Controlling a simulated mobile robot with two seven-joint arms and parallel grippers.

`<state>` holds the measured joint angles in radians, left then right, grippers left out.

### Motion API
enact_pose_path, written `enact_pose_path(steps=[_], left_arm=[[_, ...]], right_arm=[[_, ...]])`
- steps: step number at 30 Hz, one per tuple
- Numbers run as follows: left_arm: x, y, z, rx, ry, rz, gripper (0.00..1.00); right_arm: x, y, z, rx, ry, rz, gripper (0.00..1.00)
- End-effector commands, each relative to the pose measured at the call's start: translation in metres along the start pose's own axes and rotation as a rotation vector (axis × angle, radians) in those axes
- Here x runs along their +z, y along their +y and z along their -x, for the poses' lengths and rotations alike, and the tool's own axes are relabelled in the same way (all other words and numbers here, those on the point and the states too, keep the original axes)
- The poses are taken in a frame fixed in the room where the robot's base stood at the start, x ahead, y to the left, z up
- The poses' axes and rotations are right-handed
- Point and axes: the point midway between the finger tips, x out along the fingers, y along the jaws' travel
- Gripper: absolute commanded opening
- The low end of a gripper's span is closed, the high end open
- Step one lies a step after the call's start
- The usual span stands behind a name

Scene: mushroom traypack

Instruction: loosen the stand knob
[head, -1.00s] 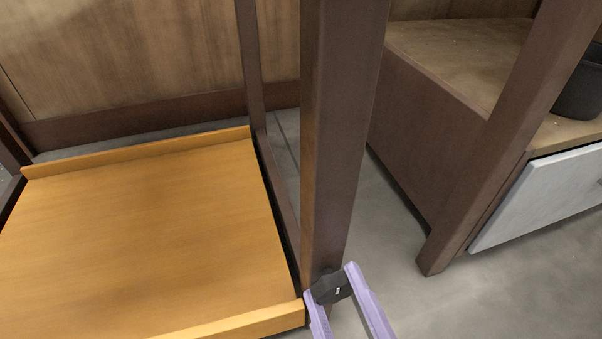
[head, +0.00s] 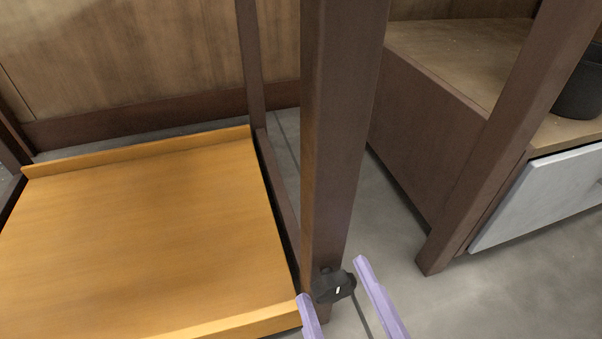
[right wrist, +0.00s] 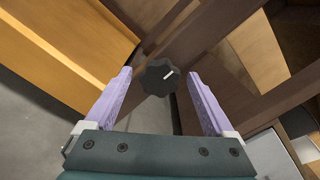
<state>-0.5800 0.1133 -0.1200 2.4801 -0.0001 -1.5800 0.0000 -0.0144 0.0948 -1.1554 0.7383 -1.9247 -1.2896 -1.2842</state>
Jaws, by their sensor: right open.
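The stand knob (head: 335,287) is black and lobed with a white mark, on the lower part of the brown stand post (head: 340,150). My right gripper (head: 332,279) has two lilac fingers spread open, one on each side of the knob. In the right wrist view the gripper (right wrist: 160,73) shows gaps between both fingers and the knob. My left gripper is in neither view.
An orange-yellow wooden tray shelf (head: 150,230) with raised edges lies left of the post. A brown cabinet (head: 430,140) with a pale drawer front (head: 540,195) and a dark pot (head: 582,88) stand at right. Grey floor (head: 395,290) is clear between.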

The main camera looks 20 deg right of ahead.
Motion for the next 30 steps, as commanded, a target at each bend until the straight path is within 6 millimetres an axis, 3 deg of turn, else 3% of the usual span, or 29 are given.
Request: enact_pose_path(steps=[5,16,21,30], left_arm=[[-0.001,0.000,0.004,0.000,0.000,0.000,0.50],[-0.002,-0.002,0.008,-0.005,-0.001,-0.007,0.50],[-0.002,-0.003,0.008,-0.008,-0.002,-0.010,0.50],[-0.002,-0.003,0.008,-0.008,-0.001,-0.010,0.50]], right_arm=[[0.000,0.000,0.019,0.003,0.004,0.002,0.89],[0.000,0.001,0.088,0.003,0.001,0.000,0.89],[0.000,0.000,0.099,0.001,0.000,0.000,0.89],[0.000,0.000,0.099,0.000,-0.001,0.000,0.89]])
